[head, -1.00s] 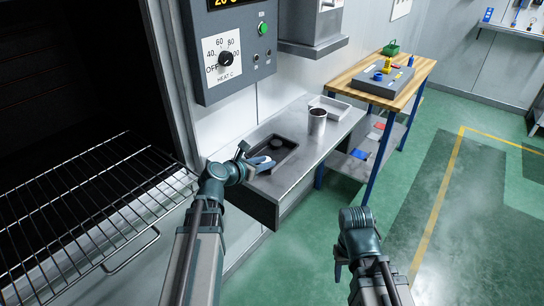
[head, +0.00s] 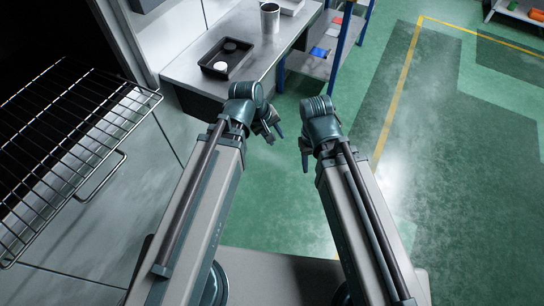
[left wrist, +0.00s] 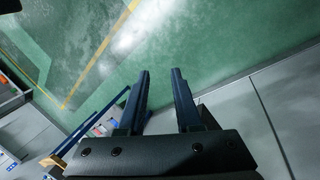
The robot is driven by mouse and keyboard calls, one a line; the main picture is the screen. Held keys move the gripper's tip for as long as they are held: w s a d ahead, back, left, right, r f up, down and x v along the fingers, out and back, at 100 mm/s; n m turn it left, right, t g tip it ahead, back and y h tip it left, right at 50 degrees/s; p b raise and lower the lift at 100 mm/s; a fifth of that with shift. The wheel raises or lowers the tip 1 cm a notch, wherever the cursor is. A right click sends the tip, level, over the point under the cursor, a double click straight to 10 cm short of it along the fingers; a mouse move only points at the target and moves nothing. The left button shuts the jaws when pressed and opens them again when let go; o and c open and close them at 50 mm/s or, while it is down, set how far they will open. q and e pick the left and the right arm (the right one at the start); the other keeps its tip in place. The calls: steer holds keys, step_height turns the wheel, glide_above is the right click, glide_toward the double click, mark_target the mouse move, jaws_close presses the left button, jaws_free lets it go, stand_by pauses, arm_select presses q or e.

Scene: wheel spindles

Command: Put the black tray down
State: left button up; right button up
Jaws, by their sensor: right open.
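The black tray (head: 213,67) lies flat on the grey metal counter (head: 185,72) in the head view, near its front edge. Pale round pieces (head: 224,53) sit inside it. My left gripper (head: 272,132) is off the counter's front edge, apart from the tray, over the floor. In the left wrist view its two fingers (left wrist: 160,95) stand apart with nothing between them. My right gripper (head: 303,158) is open and empty to the right of the left one, over the green floor.
A metal cup (head: 270,18) and a white tray (head: 291,5) stand on the counter behind the black tray. An oven rack (head: 75,120) juts out at the left. A blue-legged workbench (head: 340,45) stands beyond the counter. The green floor at the right is clear.

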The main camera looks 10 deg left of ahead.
arm_select(q)
steer(key=s+f+m+g+y, duration=0.1)
steer(key=s+m+g+y, duration=0.1)
steer(key=s+m+y, duration=0.2)
steer(key=s+m, duration=0.3)
steer(key=m, duration=0.3)
steer(key=shift+s+d+m+g+y, duration=0.2)
steer(key=shift+s+m+g+y, duration=0.1)
steer(key=shift+y, duration=0.1)
step_height(320, 180, up, 3)
steer(key=p, duration=0.2)
steer(key=shift+f+p, duration=0.2)
steer(key=shift+p, duration=0.2)
